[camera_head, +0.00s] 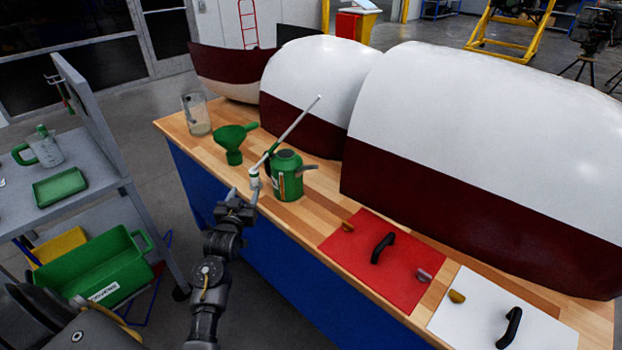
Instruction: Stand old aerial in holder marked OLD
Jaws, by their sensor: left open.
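A thin pale rod with a white foot, which looks like the aerial (298,120), slants up to the right above the wooden bench. Its lower end is at the fingers of my left gripper (252,194). The gripper is open at the bench's near edge; I cannot tell whether the rod's foot lies between the fingers or just beyond them. A green can (288,172) with a dark handle and spout stands right beside it, behind the rod's lower part. I cannot make out a holder marked OLD. My right gripper is not in view.
A green funnel (232,145) and a glass jar (196,114) stand at the bench's left end. A red panel (350,262) and a white panel (480,308) lie at right. Large white-and-maroon shells (490,120) fill the back. A grey cart (100,130) stands left.

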